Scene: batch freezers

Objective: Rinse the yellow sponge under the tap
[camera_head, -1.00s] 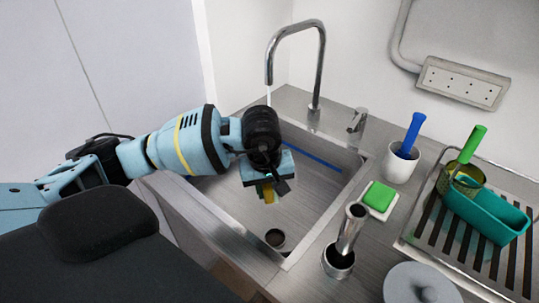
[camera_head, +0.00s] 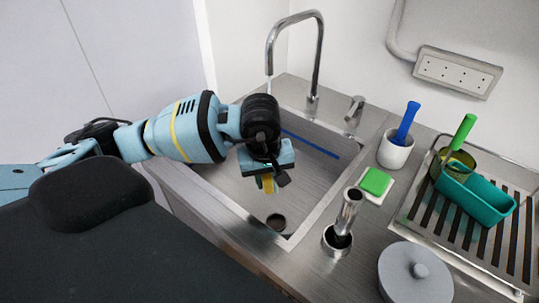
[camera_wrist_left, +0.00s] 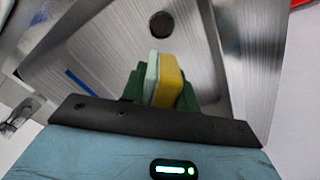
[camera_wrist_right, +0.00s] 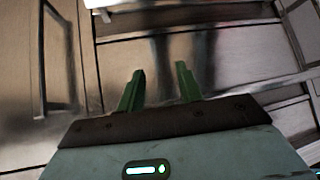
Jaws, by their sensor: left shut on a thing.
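My left gripper (camera_head: 268,183) hangs over the sink basin (camera_head: 312,165), pointing down, with the drain below it. It is shut on the yellow sponge (camera_head: 267,184), mostly hidden by the wrist in the head view. In the left wrist view the sponge (camera_wrist_left: 168,82) shows a yellow side and a pale green side between the green fingers. The tap (camera_head: 319,60) arches over the basin's back left. A faint pale line under its spout looks like water; its lower end is hidden behind my wrist. The tap's lever (camera_head: 355,108) stands right of it. My right gripper (camera_wrist_right: 158,88) is open and empty.
A blue strip (camera_head: 310,143) lies along the basin's back. Right of the sink are a green sponge (camera_head: 375,180), a white cup (camera_head: 395,152) with a blue-handled tool, a metal cylinder (camera_head: 349,210), a lidded grey pot (camera_head: 415,275) and a drying rack (camera_head: 470,225) with a teal container.

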